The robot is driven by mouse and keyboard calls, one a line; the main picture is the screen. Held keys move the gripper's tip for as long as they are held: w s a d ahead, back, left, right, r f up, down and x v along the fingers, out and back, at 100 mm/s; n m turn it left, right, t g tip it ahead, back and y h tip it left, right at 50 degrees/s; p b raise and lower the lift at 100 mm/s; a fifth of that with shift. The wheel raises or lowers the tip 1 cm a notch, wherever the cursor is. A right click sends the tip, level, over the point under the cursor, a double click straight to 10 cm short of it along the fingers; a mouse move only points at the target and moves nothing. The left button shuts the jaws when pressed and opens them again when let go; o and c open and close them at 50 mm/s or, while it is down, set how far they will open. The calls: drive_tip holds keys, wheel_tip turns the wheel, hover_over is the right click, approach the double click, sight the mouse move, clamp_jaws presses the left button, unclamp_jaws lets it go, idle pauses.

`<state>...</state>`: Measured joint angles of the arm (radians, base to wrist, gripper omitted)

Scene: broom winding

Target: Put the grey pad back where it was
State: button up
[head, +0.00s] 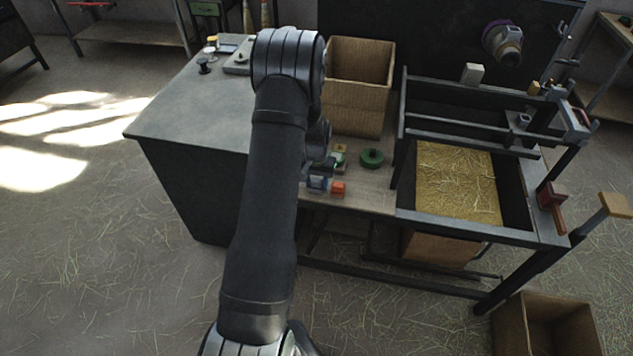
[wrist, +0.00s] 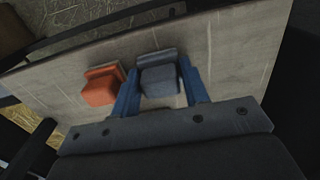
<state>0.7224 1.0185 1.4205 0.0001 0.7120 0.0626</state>
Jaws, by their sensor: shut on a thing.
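The grey pad (wrist: 158,82) is a small block that sits between the two blue fingers of my gripper (wrist: 159,76) in the wrist view. The gripper is shut on it, just over or on the light worktop; I cannot tell whether the pad touches the surface. In the head view my gripper (head: 318,183) is low at the front of the worktop, largely behind my arm, and the pad cannot be made out there. An orange-red pad (wrist: 101,86) lies just left of the gripper in the wrist view; in the head view it is right of it (head: 338,188).
The worktop (head: 375,197) also holds a green round object (head: 371,158) and a cardboard box (head: 358,85) at the back. Right of it stands a dark frame with a straw-filled trough (head: 458,185). A grey cabinet top (head: 190,110) at left is mostly clear.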

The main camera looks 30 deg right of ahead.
sight(317, 180)
drive_tip(key=shift+f, duration=0.2)
drive_tip(key=o, duration=1)
wheel_tip(317, 180, up, 12)
drive_tip(key=shift+r, duration=0.2)
drive_tip(key=shift+f, duration=0.1)
drive_tip(key=shift+f, duration=4.45)
drive_tip(key=shift+f, duration=0.15)
